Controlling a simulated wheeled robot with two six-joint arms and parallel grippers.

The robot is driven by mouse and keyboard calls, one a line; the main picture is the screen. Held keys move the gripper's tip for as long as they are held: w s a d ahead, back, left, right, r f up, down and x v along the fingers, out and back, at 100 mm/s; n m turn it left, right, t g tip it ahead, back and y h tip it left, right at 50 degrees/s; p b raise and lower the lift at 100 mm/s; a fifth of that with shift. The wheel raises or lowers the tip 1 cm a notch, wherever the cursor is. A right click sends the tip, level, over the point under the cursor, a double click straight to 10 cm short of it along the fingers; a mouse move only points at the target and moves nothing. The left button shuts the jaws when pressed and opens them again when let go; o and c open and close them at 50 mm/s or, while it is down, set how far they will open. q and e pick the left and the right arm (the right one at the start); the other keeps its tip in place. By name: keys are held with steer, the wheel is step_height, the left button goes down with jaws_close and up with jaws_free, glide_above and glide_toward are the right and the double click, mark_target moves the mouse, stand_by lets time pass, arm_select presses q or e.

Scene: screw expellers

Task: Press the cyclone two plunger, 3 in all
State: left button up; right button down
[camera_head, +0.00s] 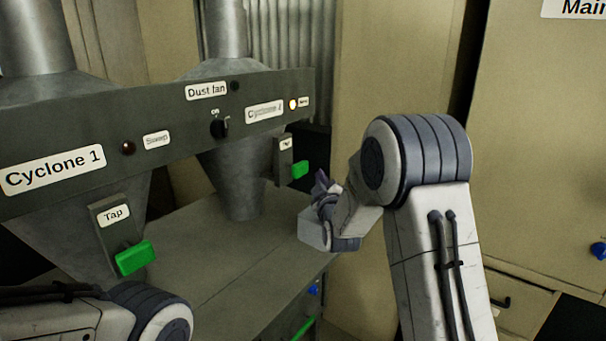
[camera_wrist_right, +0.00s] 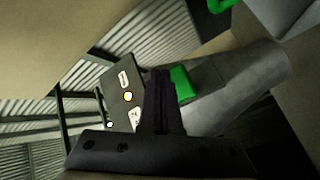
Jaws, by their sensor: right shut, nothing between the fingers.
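The cyclone two plunger (camera_head: 300,169) is a green block under a small tap label on the right cyclone. My right gripper (camera_head: 321,180) is shut and empty, just right of the plunger and slightly lower in the head view. I cannot tell there whether they touch. In the right wrist view, the closed fingers (camera_wrist_right: 160,78) overlap the left side of a green block (camera_wrist_right: 181,85), which looks like this plunger; its left edge is hidden. The Cyclone 2 label (camera_head: 264,112) is on the panel above, with a lit yellow lamp (camera_head: 293,104) beside it. My left gripper is out of view.
The grey panel (camera_head: 176,113) runs across both cyclones. It carries a black knob (camera_head: 219,128) and an unlit red lamp (camera_head: 128,148). Cyclone 1 has its own green plunger (camera_head: 135,258). A grey bench top (camera_head: 200,262) lies below, and tan cabinets (camera_head: 540,150) stand at right.

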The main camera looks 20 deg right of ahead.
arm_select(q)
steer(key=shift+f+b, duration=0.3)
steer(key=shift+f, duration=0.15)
arm_select(e)
steer(key=shift+s+d, duration=0.7)
steer(key=shift+s, duration=0.25)
